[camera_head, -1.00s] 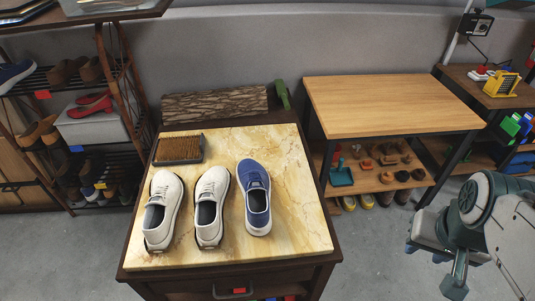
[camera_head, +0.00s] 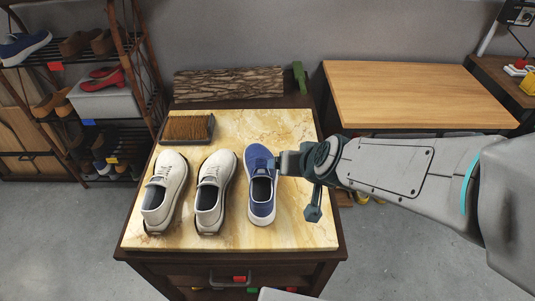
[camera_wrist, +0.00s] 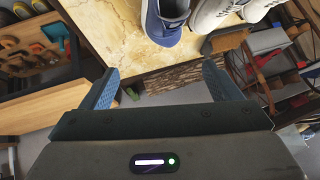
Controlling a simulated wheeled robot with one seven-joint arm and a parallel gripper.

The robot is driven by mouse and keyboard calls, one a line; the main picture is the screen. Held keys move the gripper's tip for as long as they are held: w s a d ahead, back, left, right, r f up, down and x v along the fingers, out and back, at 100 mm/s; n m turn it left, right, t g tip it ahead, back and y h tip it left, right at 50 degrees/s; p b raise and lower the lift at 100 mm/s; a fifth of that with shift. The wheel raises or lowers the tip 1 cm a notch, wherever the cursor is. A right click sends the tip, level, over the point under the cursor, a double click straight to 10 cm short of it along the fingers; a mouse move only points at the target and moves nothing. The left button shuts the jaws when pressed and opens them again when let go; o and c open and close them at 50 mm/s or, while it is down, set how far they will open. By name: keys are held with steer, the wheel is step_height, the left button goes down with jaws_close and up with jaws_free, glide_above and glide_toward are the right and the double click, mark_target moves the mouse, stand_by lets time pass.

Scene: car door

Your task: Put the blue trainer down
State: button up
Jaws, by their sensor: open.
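The blue trainer (camera_head: 260,187) stands upright on the marble-topped cabinet (camera_head: 285,232), at the right of two white trainers (camera_head: 165,193) (camera_head: 211,193). My gripper (camera_head: 282,164) is beside the blue trainer's right edge in the head view; its jaws are hard to see there. In the wrist view my gripper (camera_wrist: 160,84) is open and empty, with its two blue-padded fingers wide apart. The blue trainer (camera_wrist: 163,22) shows beyond the fingertips at the top of that view, apart from them and partly cut off.
A brown brush (camera_head: 188,127) lies at the back left of the marble top, and a log (camera_head: 228,82) lies behind it. A wooden table (camera_head: 415,95) stands at the right. A shoe rack (camera_head: 100,100) stands at the left. The marble's front right is clear.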

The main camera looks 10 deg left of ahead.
mark_target(261, 172)
steer(key=a+f+t, duration=0.1)
steer(key=a+f, duration=0.1)
steer(key=a+f+t+h+b, duration=0.1)
steer(key=a+f, duration=0.1)
steer(key=a, duration=0.1)
steer(key=s+a+f+t, duration=0.1)
steer(key=a+f, duration=0.1)
steer(key=shift+a+f+h+b, duration=0.3)
steer(key=shift+f+b, duration=0.05)
steer(key=shift+b, duration=0.05)
steer(key=shift+f+h, duration=0.3)
steer(key=shift+f, duration=0.15)
steer(key=b+x, duration=0.5)
steer(key=x, duration=0.8)
steer(key=shift+w, duration=0.25)
steer(key=shift+r, duration=0.1)
steer(key=c, duration=1.8)
